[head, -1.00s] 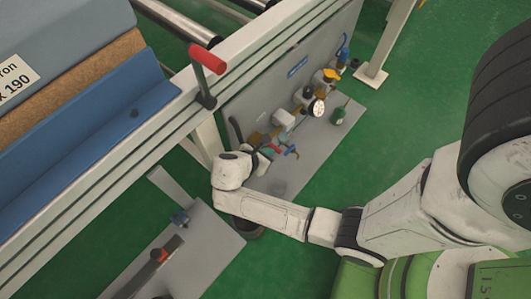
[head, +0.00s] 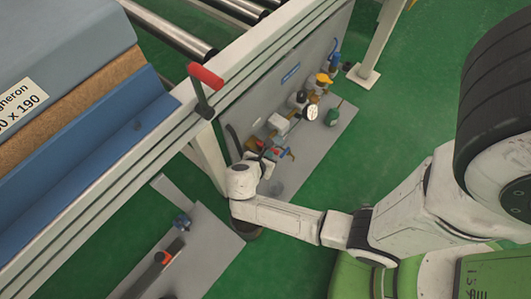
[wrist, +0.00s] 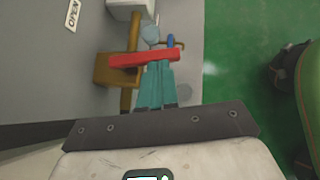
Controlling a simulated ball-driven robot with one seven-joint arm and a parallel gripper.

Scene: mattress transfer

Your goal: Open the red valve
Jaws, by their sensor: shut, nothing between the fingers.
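The red valve handle (wrist: 145,58) is a flat red bar lying crosswise in the wrist view, at the brass pipework (wrist: 118,68). My gripper (wrist: 154,66) has two teal fingers held together, their tips right at the bar. The bar overlaps the tips in the picture; I cannot tell whether they touch it. In the head view, the red valve (head: 277,150) is small, low on the grey panel's pipework, beside my gripper (head: 269,158), which is largely hidden by my wrist.
A small blue handle (wrist: 171,41) is just beyond the red bar. The grey panel (head: 262,100) carries gauges and other valves. A white frame post (head: 208,155) stands close left of my wrist. A red-handled lever (head: 206,77) rises from the conveyor rail.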

